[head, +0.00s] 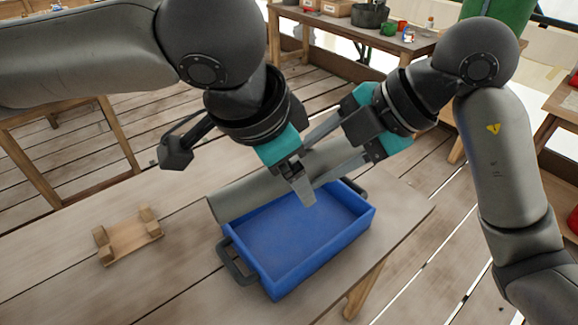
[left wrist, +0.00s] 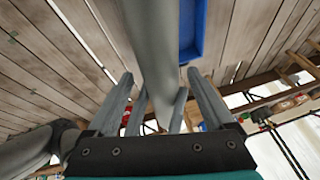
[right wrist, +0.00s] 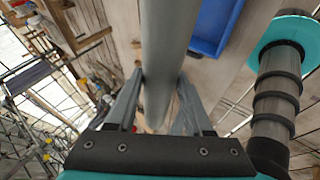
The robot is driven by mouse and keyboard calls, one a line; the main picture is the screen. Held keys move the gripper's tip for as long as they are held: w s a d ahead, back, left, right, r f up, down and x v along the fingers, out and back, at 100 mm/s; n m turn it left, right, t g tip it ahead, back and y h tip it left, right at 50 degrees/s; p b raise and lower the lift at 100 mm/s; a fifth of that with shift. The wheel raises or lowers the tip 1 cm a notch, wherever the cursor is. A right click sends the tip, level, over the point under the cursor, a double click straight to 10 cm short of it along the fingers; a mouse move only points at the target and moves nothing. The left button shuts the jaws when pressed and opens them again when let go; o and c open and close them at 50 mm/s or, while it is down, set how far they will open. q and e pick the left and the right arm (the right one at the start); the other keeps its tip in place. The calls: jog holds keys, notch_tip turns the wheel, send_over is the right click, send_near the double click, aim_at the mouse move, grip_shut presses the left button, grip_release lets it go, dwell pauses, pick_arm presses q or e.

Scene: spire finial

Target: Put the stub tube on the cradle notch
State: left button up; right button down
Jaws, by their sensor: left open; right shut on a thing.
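The stub tube (head: 245,195) is a long, plain grey cylinder lying slantwise along the far left side of the blue tray in the head view. My right gripper (right wrist: 158,100) is shut on the tube, its fingers against both sides. My left gripper (left wrist: 163,95) is open, with the tube passing between its spread fingers. Both grippers meet close together at the tube in the head view, hiding part of it.
The blue tray (head: 300,243) with dark handles is empty and stands on the wooden table (head: 185,285) close beside the tube. Bare tabletop lies between cradle and tray. A back table (head: 420,42) holds pots and small items. The table's right edge is near the tray.

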pick_arm(q)
jog(key=shift+f, duration=0.2)
grip_shut()
dwell(0.6)
jog(key=shift+d, duration=0.1)
pick_arm(e)
jog(key=shift+c, duration=1.1)
grip_release()
pick_arm(q)
jog(key=shift+w, duration=0.1)
